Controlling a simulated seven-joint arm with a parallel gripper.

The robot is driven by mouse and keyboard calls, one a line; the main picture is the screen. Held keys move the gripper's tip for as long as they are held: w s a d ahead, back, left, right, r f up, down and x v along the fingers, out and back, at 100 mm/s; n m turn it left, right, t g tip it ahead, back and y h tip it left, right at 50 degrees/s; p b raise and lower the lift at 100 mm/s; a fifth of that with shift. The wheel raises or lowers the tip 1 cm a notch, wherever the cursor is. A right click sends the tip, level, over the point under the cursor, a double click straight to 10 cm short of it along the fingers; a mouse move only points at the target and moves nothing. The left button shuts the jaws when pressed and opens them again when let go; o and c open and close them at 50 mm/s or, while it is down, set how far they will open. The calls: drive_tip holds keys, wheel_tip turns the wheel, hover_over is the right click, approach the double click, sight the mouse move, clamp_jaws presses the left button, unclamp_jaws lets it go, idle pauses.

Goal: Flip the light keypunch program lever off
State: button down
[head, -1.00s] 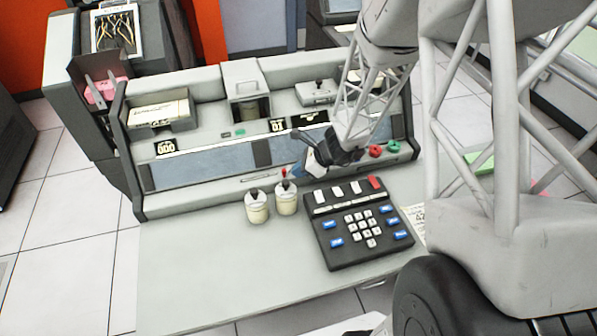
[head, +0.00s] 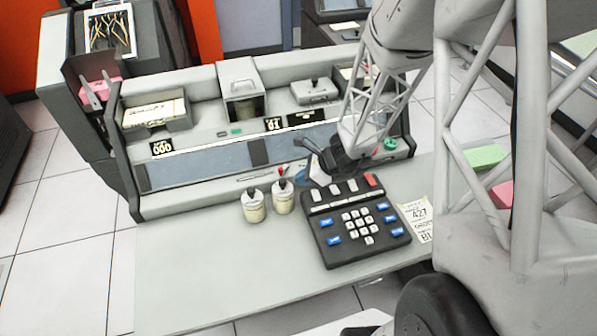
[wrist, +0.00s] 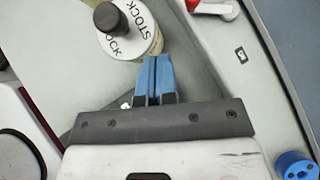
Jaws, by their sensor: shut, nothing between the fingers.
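The light grey keypunch (head: 185,195) stands on a desk in the head view. A small red piece (head: 282,171), perhaps the program lever, shows on its front ledge behind the stock jars. In the wrist view a red and white lever-like part (wrist: 213,7) is cut off at the top edge, right of a jar; its position is unclear. My gripper (head: 301,174) is low over the ledge, right of the red piece. Its blue fingers (wrist: 156,68) are shut together and empty, pointing toward the jar. My wrist hides part of the ledge.
Two stock jars (head: 253,206) stand close to my gripper; one shows in the wrist view (wrist: 130,30). A black keypad (head: 352,225) lies in front of my wrist. A green knob (head: 390,144) and a blue knob (wrist: 295,166) are nearby. The desk's front left (head: 190,275) is clear.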

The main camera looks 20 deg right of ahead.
drive_tip(key=s+d+r, duration=0.1)
drive_tip(key=s+r, duration=0.5)
drive_tip(key=r, duration=0.1)
drive_tip(key=shift+s, duration=0.15)
drive_tip(key=shift+d, duration=0.1)
drive_tip(key=shift+r, duration=0.1)
idle(0.5)
drive_tip(key=s+a+r+n+h, duration=0.1)
drive_tip(key=s+r+n+h, duration=0.3)
drive_tip(key=s+r+n, duration=0.4)
drive_tip(key=s+a+r+n+g+h, duration=0.1)
drive_tip(key=s+r+n+h, duration=0.3)
drive_tip(key=s+r+n, duration=0.4)
wheel_tip(320, 180, up, 8)
drive_tip(key=n, duration=0.6)
drive_tip(key=shift+s+a+n, duration=0.2)
drive_tip(key=shift+a+n, duration=0.2)
